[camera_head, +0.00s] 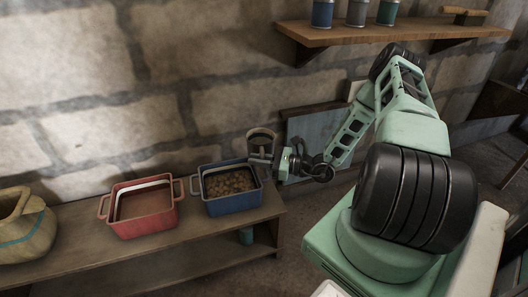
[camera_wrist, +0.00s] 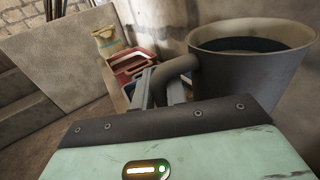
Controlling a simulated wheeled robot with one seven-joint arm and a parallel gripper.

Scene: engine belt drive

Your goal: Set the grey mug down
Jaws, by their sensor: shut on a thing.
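The grey mug (camera_head: 262,138) is by the back wall, just above and behind the blue pot's right side in the head view. In the wrist view the mug (camera_wrist: 245,80) is large, upright and close, with a dark inside; I cannot tell what it holds. My gripper (camera_head: 264,158) is shut on the mug's handle, which curves out to the left in the wrist view (camera_wrist: 178,68). The fingers show partly behind the gripper's body. The mug seems to be held up in the air; its base is hidden in both views.
A wooden bench (camera_head: 180,243) runs along the stone wall. A wall shelf (camera_head: 390,33) with several cups is above. Bare bench top lies in front of the pots.

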